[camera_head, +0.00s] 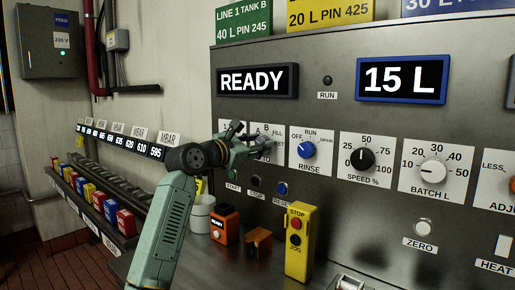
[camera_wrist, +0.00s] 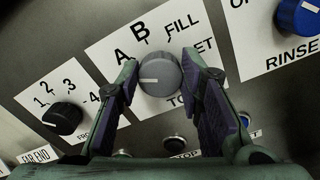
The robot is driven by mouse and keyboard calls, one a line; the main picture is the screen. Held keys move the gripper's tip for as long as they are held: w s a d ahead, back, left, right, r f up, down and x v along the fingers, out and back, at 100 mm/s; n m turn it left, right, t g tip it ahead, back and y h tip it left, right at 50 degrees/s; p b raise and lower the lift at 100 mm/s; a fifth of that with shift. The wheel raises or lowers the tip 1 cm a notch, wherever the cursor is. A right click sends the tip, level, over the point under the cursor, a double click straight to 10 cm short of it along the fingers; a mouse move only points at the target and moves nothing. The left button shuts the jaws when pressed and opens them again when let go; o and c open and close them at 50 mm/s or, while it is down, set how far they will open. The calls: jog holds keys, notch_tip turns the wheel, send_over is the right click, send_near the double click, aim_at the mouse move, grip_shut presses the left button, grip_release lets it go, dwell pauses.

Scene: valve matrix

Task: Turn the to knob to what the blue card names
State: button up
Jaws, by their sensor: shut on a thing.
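The grey to knob (camera_wrist: 160,74) sits on a white plate marked A, B, FILL and a partly hidden word ending in ET, with TO below it. My gripper (camera_wrist: 164,88) is shut on this knob, with one finger at each side. The knob's white line points left in the wrist view, a little below the A; the left finger covers that edge. In the head view my gripper (camera_head: 250,143) hides most of the knob. The blue card (camera_head: 455,5) at the top right is cut off by the frame; only about "30 L" and part of a word show.
A black numbered knob (camera_wrist: 63,117) lies left of my gripper, and the blue rinse knob (camera_wrist: 298,16) lies right. Displays read READY (camera_head: 257,80) and 15 L (camera_head: 400,80). A yellow stop-jog box (camera_head: 299,245) and an orange box (camera_head: 224,226) stand below the panel.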

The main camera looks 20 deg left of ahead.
jog(key=m+b, duration=0.2)
jog(key=m, duration=1)
jog(key=shift+d+f+b, duration=0.1)
jog(key=shift+f+b, duration=0.05)
jog(key=shift+b, duration=0.25)
jog(key=shift+m, duration=0.3)
jog(key=o, duration=1.2)
jog(key=shift+c, duration=0.2)
jog(key=v, duration=1.2)
